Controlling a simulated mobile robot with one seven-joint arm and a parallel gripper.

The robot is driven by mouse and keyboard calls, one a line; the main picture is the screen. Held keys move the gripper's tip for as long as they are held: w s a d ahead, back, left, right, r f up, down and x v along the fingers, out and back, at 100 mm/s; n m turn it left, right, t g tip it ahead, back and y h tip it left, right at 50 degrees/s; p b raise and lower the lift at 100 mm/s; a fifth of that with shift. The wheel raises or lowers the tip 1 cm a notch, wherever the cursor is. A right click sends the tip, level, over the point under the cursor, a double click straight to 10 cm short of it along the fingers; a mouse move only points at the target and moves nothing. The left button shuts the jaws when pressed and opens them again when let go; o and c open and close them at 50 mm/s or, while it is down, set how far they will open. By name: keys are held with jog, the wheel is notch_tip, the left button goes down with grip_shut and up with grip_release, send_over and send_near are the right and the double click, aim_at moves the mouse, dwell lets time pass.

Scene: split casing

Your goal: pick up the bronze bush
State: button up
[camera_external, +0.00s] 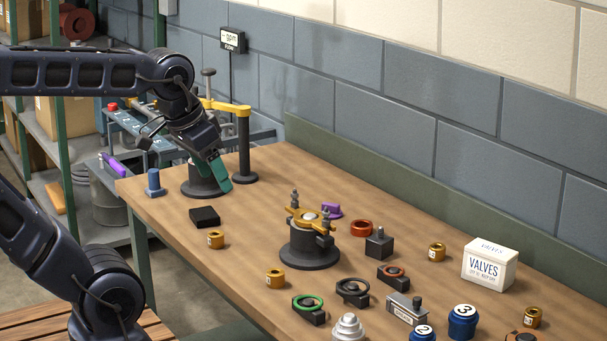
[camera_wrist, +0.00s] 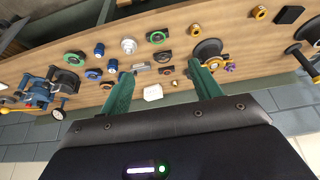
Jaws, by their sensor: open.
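Several small bronze bushes with pale labels stand apart on the wooden bench. In the external view one bush (camera_external: 216,239) is at the left, another (camera_external: 275,278) in front of the dark fixture, a third (camera_external: 437,251) left of the white box, and one more (camera_external: 533,317) at the far right. In the wrist view, bushes show near the top (camera_wrist: 260,12) and nearby (camera_wrist: 195,29). My gripper (camera_external: 218,172) is above the bench's left end, its green fingers spread and empty. The fingers also show in the wrist view (camera_wrist: 160,69). No bush is between them.
A dark round fixture with a yellow clamp (camera_external: 310,218) stands mid-bench. A dark post (camera_external: 243,150) stands near my gripper.

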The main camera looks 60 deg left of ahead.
jog(key=shift+w, duration=0.15)
jog(key=n+g, duration=0.5)
jog(key=n, duration=1.7)
send_over(275, 272)
notch_tip(275, 272, down, 28)
jog(key=shift+w+d+r, duration=0.1)
jog(key=f, duration=0.3)
jog(key=shift+s+d+f, duration=0.3)
jog(key=shift+s+f, duration=0.05)
jog(key=shift+f, duration=0.8)
jog(key=shift+c, duration=0.4)
